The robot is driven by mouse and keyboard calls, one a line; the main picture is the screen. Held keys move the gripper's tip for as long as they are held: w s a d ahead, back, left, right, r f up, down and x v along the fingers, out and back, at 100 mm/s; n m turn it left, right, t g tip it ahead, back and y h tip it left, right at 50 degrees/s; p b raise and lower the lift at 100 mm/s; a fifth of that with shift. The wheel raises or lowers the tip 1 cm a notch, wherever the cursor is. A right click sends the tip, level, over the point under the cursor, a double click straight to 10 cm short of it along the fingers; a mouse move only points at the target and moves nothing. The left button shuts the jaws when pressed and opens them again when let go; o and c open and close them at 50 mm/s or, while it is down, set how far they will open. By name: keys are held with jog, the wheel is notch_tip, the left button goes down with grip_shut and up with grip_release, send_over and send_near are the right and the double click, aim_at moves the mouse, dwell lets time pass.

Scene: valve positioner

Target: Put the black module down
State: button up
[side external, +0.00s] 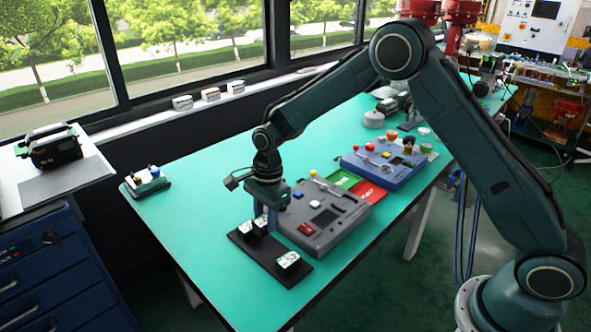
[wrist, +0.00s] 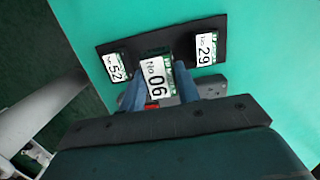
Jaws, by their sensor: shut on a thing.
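My gripper (wrist: 160,88) is shut on a module with a white label (wrist: 157,80) reading "No 06", held between its two blue fingers. Only the label face shows clearly; the body colour is mostly hidden. The black tray (wrist: 222,26) lies just beyond it on the green table, with a module labelled 52 (wrist: 116,67) at the left and one labelled 29 (wrist: 206,49) at the right. In the side view my gripper (side external: 266,218) is low over the tray (side external: 266,262), between the two standing modules. Whether the held module touches the tray, I cannot tell.
A grey device panel (side external: 345,222) with coloured knobs lies close beside the tray. Behind it are green and red pads (side external: 369,192) and a blue panel (side external: 385,178). A small module block (side external: 148,181) stands at the table's left corner. The table left of the tray is clear.

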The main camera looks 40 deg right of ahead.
jog(key=shift+f, duration=3.5)
jog(key=shift+f, duration=0.1)
jog(key=o, duration=1)
jog(key=r, duration=0.3)
jog(key=d+r, duration=0.1)
jog(key=r, duration=0.7)
jog(key=shift+d, duration=0.15)
jog(key=shift+d+r, duration=0.1)
jog(key=shift+r, duration=0.5)
